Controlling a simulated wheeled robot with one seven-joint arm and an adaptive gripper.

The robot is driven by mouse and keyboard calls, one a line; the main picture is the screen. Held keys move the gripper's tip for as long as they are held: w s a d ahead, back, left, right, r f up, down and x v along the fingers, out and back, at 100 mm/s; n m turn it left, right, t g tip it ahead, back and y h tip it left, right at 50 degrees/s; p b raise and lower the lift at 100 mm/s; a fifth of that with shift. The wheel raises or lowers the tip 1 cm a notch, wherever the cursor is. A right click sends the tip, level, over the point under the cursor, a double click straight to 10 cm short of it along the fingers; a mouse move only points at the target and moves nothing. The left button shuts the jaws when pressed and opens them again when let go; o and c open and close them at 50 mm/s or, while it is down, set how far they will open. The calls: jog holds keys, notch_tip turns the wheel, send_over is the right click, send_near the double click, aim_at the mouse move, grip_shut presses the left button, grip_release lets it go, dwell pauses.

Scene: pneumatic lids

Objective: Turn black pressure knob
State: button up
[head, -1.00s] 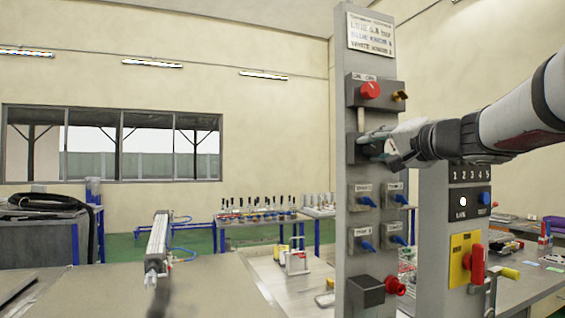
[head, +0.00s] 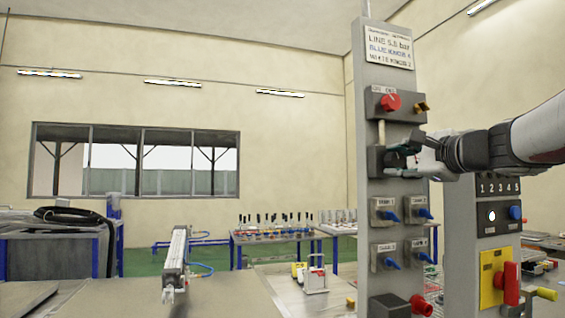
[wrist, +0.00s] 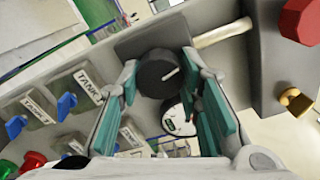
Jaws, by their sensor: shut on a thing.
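The black pressure knob (wrist: 158,73) shows in the wrist view with a white pointer line on its face. It is on a grey block on the tall panel. My gripper (wrist: 160,68) is shut on the knob, one teal-padded finger on each side. A small round gauge (wrist: 179,120) with a white face and a dark green readout sits just below the knob, between the fingers. In the head view my gripper (head: 408,160) reaches in from the right to the regulator block (head: 376,160). The knob is hidden there behind the fingers.
Above the block are a red knob (head: 390,102) and a brass fitting (head: 422,107). Below it are several blue-handled tank valves (head: 389,215). A second panel (head: 489,215) with a red handle (head: 511,283) stands right, beneath my arm.

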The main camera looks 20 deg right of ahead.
jog(key=m+p, duration=0.2)
jog(key=m, duration=0.4)
jog(key=shift+f+m, duration=0.15)
jog(key=shift+m, duration=0.15)
jog(key=m+p, duration=0.2)
jog(key=m, duration=0.3)
jog(key=shift+m, duration=0.4)
jog(key=shift+a+f+p, duration=0.1)
jog(key=shift+p, duration=0.2)
jog(key=o, duration=1.1)
jog(key=shift+o, duration=0.2)
jog(key=s, duration=1.2)
jog(key=shift+d, duration=0.2)
